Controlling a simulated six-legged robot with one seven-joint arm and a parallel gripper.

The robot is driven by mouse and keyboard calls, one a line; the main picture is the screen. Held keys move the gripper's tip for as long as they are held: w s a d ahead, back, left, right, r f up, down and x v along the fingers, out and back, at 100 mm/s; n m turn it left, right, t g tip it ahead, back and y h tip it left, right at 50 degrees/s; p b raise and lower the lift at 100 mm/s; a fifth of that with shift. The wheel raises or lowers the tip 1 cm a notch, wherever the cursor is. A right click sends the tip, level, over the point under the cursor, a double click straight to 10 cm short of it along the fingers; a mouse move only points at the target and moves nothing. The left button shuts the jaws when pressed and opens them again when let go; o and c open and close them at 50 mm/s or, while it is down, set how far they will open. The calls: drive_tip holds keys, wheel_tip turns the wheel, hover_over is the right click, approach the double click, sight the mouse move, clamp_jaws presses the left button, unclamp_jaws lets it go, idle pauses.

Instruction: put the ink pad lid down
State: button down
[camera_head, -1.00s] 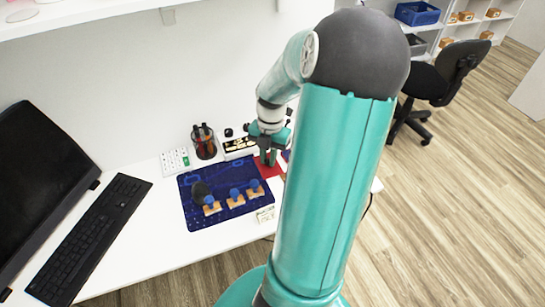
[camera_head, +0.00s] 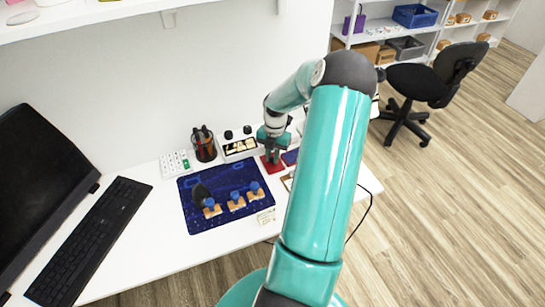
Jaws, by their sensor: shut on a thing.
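My gripper (camera_head: 272,158) points down at the back right of the white desk. It is shut on the ink pad lid (camera_head: 274,170), a small flat red piece under the fingertips. The fingers hide part of it. I cannot tell whether the lid touches the desk. A dark blue-purple flat piece (camera_head: 290,157), possibly the ink pad, lies just right of the lid, partly behind my arm.
A dark blue mat (camera_head: 222,216) with several blue-knobbed wooden stamps (camera_head: 236,201) lies left of the gripper. A pen cup (camera_head: 204,146), a tray (camera_head: 240,147) and a white calculator-like pad (camera_head: 175,163) stand behind. A white card (camera_head: 266,217) lies near the front edge.

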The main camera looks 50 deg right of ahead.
drive_tip(key=shift+f, duration=0.3)
drive_tip(key=shift+f, duration=0.2)
drive_tip(key=c, duration=1.4)
unclamp_jaws()
drive_tip(key=shift+o, duration=0.2)
drive_tip(key=shift+r, duration=0.15)
